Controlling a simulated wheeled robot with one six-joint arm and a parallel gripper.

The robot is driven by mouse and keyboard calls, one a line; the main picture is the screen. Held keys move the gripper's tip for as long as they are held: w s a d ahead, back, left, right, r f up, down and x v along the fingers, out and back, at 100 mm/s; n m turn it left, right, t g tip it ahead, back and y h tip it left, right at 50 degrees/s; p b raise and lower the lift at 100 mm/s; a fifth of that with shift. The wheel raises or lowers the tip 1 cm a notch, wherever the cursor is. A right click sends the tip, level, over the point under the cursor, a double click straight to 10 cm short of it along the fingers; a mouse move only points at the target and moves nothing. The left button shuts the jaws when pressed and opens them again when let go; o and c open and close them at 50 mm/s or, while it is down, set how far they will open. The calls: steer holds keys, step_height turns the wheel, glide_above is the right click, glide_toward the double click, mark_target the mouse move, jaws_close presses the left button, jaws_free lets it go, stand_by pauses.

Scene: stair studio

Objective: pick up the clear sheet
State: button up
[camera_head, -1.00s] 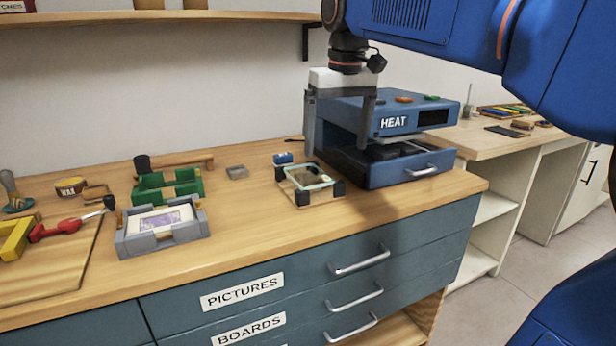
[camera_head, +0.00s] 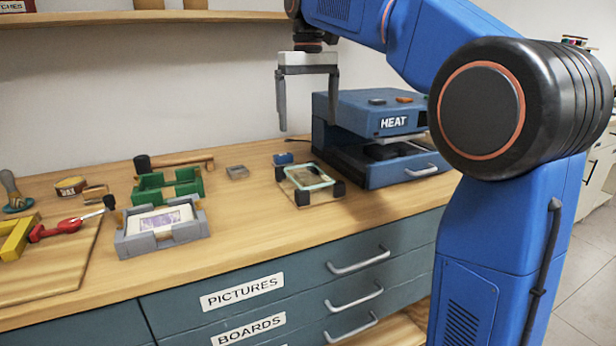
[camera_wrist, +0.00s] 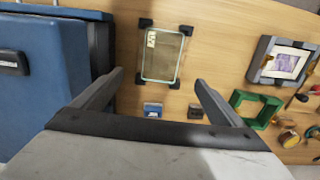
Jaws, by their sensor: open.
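The clear sheet (camera_head: 308,176) is a see-through pane with a pale green edge. It lies on a small stand with black corner blocks (camera_head: 302,197) on the wooden counter, left of the blue heat press. In the wrist view the clear sheet (camera_wrist: 163,55) shows beyond my fingertips, with a small pale label at its upper left corner. My gripper (camera_head: 308,130) is open and empty. It hangs with fingers pointing down, above and behind the sheet, not touching it. In the wrist view my gripper (camera_wrist: 158,82) has its two fingers spread wide.
The blue press marked HEAT (camera_head: 375,125) stands just right of the sheet. A small blue block (camera_head: 283,158) and a grey block (camera_head: 237,172) lie behind it. Left are a green frame (camera_head: 168,187) and a grey frame (camera_head: 150,238) holding a picture. A shelf (camera_head: 150,17) runs above.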

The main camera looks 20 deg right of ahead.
glide_above(308, 174)
steer(key=f, duration=0.7)
steer(key=shift+w+d+f, duration=0.1)
steer(key=shift+w+f, duration=0.05)
steer(key=shift+w, duration=0.1)
steer(key=shift+s+f, duration=0.15)
steer(key=shift+f, duration=1.25)
steer(key=shift+s+f, duration=0.15)
steer(key=shift+f, duration=1.2)
steer(key=shift+c, duration=0.3)
steer(key=c, duration=1.1)
steer(key=shift+c, duration=0.2)
steer(key=shift+r, duration=0.2)
